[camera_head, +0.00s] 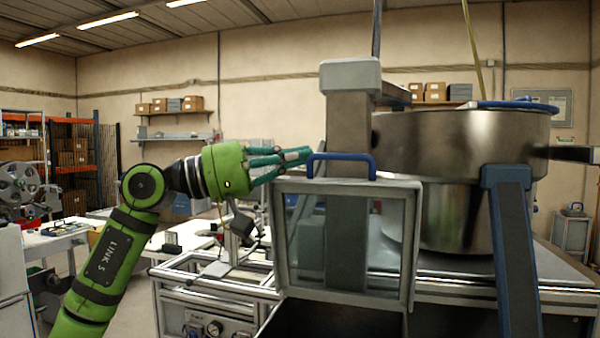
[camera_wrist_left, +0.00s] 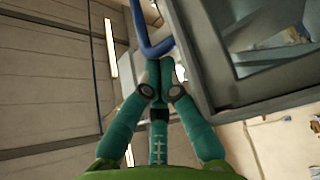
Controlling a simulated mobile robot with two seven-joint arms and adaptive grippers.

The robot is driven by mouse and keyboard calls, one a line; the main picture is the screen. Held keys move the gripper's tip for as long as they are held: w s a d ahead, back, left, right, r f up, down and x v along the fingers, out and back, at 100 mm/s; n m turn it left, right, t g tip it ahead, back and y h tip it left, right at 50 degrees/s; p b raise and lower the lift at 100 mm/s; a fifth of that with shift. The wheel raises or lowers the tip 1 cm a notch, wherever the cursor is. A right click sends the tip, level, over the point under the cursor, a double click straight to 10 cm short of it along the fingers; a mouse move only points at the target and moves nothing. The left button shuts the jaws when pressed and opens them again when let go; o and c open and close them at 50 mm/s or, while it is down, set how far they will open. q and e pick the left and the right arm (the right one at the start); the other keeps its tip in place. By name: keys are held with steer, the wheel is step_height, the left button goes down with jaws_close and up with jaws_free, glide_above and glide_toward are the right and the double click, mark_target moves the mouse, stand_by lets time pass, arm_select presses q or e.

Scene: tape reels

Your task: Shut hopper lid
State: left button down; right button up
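The hopper lid (camera_head: 347,187) is a clear pane in a grey frame, standing raised over the dark hopper opening (camera_head: 335,320). A blue bar handle (camera_head: 341,157) runs along its top edge. My left gripper (camera_head: 308,154), green with teal fingers, reaches from the left to the handle's left end. In the left wrist view, its fingers (camera_wrist_left: 160,72) come together just below the bend of the blue handle (camera_wrist_left: 148,44), and the lid frame (camera_wrist_left: 196,60) is to their right. They look closed with nothing between them; whether they touch the handle is unclear. My right gripper is not in view.
A large metal bowl (camera_head: 455,140) on a blue-and-grey support (camera_head: 513,250) stands right of the lid. A grey post (camera_head: 348,125) rises behind the lid. A metal-framed bench (camera_head: 215,285) is below my left arm. Open air lies left of the lid.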

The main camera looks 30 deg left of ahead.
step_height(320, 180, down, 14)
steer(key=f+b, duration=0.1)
steer(key=b, duration=1.2)
arm_select(q)
steer(key=s+d+f+m+g+h+b, duration=0.1)
steer(key=s+d+f+m+h+b, duration=0.2)
steer(key=s+f+m, duration=0.4)
steer(key=s+d+f+m+g+h+b, duration=0.1)
steer(key=s+f+m+h+b, duration=0.25)
steer(key=s, duration=0.55)
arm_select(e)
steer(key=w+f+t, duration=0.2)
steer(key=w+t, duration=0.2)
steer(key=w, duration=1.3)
arm_select(q)
steer(key=s+d+f+b, duration=0.1)
steer(key=s+f+b, duration=0.3)
steer(key=f+b, duration=0.9)
steer(key=shift+d+f+y, duration=0.15)
steer(key=shift+f+y, duration=0.25)
steer(key=shift+y, duration=0.05)
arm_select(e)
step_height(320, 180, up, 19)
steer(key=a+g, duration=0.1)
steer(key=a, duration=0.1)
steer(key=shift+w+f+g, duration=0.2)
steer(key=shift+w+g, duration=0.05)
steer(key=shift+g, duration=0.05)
